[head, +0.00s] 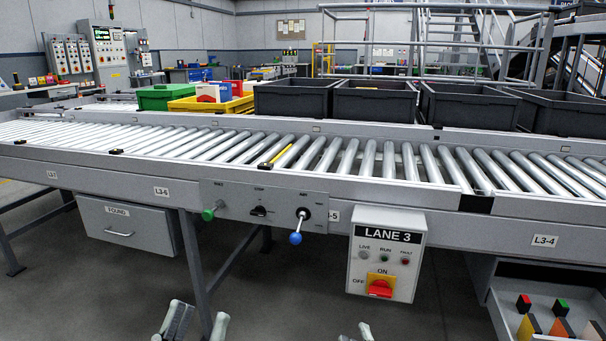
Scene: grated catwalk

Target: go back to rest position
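My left gripper (201,311) is at the bottom edge of the head view, low in front of the conveyor. Its two fingers stand apart with nothing between them, so it is open. My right gripper (355,332) shows only its fingertips at the bottom edge, below the LANE 3 box. The tips are apart with floor visible between them; the rest of it is cut off. Neither gripper touches anything in view.
A roller conveyor (350,194) crosses the view. Its front carries a green knob (209,214), a blue-tipped lever (296,238) and the LANE 3 box (385,254). A FOUND drawer (128,225) hangs left; an open drawer (515,329) holds colored blocks at lower right. Grey bins (374,101) stand behind.

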